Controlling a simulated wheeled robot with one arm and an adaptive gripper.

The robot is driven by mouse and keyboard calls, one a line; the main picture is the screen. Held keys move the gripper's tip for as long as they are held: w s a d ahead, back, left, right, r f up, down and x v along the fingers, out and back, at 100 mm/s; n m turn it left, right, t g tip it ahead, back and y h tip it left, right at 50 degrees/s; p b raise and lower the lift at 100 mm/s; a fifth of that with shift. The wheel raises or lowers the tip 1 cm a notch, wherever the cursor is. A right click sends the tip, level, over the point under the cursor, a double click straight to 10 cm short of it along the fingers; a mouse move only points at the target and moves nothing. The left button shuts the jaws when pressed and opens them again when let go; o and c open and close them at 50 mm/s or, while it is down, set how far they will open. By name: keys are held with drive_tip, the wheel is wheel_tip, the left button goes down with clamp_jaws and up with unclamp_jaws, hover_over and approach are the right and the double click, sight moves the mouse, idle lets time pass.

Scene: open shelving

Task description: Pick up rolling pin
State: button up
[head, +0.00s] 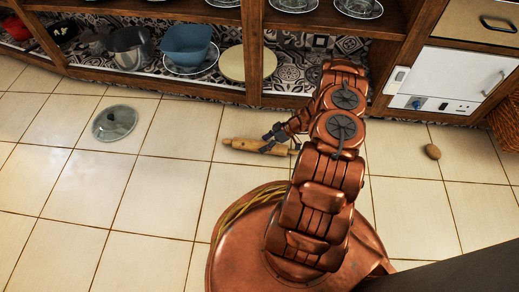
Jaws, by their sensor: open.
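The wooden rolling pin (246,145) lies on the tiled floor in front of the shelving, near the middle of the head view. Its left handle and part of its body show. My gripper (270,143) is over its right part and hides some of it. The gripper is open, with its dark fingers right at the pin. I cannot tell whether the fingers touch it or straddle it. My copper-coloured arm reaches down to it from the right.
A glass lid (114,122) lies on the floor at the left. A small brown round object (432,152) is on the floor at the right. The open shelving (232,98) behind holds a blue bowl (187,45) and a pot (130,47). Floor between lid and pin is clear.

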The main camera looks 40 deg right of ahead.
drive_tip(key=shift+w+a+f, duration=0.2)
drive_tip(key=shift+a+f, duration=0.1)
drive_tip(key=shift+f, duration=0.05)
drive_tip(key=shift+c, duration=0.5)
clamp_jaws()
